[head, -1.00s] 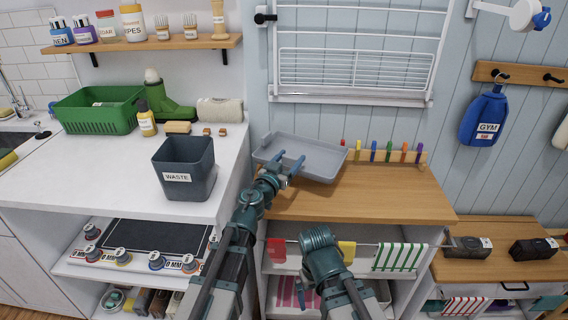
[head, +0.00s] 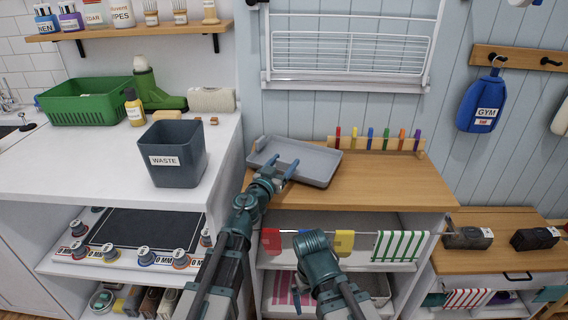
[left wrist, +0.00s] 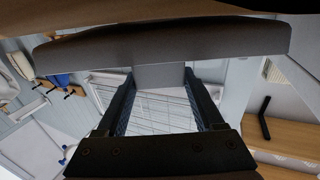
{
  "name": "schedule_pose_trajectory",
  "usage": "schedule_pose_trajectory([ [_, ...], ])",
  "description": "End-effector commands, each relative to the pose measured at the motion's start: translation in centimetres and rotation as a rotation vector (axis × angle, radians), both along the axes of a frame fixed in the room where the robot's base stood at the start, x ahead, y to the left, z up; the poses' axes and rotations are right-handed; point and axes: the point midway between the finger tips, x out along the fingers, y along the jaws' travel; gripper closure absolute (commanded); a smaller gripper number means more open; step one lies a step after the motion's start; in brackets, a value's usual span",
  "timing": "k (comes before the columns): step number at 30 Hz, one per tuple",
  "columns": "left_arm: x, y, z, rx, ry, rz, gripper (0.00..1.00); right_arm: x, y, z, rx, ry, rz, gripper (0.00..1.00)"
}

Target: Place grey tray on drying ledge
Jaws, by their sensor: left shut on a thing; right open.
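The grey tray (head: 318,166) is a shallow rectangular tray over the back left of the wooden worktop (head: 385,190), below the wall rack. It looks nearly level; I cannot tell whether its underside touches the wood. My left gripper (head: 281,170) is shut on the tray's near edge. In the left wrist view the fingers (left wrist: 163,88) reach up to the tray (left wrist: 165,42), which shows as a dark slab. My right gripper (head: 297,299) is low in front of the shelves below the worktop, open and empty, mostly hidden by its own arm.
A peg strip (head: 378,143) with coloured pegs stands behind the tray's right end. The white wall rack (head: 350,62) hangs above. The waste bin (head: 180,160) stands on the white counter to the left. The worktop's right half is clear.

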Motion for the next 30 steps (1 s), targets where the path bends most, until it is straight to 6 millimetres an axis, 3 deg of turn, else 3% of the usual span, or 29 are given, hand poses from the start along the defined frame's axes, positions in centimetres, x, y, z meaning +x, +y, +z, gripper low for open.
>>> schedule_pose_trajectory([
  [30, 0.0, 0.0, -1.4, 0.000, 0.000, 0.000, 0.95, 0.0, 0.0, -1.4, 0.000, 0.000, 0.000, 0.00],
])
